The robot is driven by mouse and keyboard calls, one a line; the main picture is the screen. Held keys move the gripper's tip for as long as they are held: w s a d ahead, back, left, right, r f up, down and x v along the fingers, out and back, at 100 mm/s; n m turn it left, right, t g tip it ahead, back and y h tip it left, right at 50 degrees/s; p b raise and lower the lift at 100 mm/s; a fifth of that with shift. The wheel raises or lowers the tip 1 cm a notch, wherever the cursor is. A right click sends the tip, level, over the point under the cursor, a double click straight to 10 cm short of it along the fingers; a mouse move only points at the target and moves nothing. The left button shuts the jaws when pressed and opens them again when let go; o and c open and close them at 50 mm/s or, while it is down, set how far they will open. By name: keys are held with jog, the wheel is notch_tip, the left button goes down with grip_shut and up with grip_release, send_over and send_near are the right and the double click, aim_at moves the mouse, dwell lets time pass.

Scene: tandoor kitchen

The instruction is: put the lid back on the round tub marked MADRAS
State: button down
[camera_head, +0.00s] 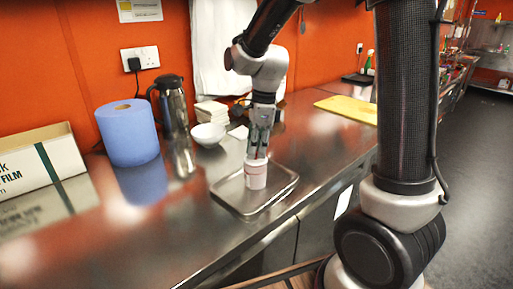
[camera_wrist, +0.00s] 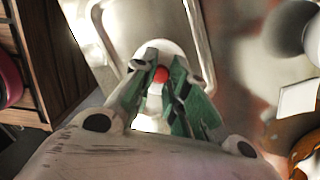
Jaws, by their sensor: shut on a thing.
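A small white round tub (camera_head: 256,177) with a reddish band near its top stands upright on a steel tray (camera_head: 232,199). Its lettering is too small to read. My gripper (camera_head: 258,151) points straight down right over the tub. In the wrist view its green fingers (camera_wrist: 168,82) are closed around the red knob (camera_wrist: 161,74) of a white round lid (camera_wrist: 160,49). The lid is at the tub's top; I cannot tell whether it is seated or just above the rim. The fingers hide part of the lid.
Left on the steel counter are a blue paper roll (camera_head: 128,133), a steel flask (camera_head: 170,104) and a film box (camera_head: 40,160). A white bowl (camera_head: 208,135) stands behind the tray. A yellow board (camera_head: 347,109) lies back right. The counter's front edge is close to the tray.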

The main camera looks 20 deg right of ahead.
dwell(0.4)
jog(key=c, duration=0.9)
grip_release()
jog(key=shift+o, duration=0.2)
jog(key=shift+r, duration=3.5)
grip_shut()
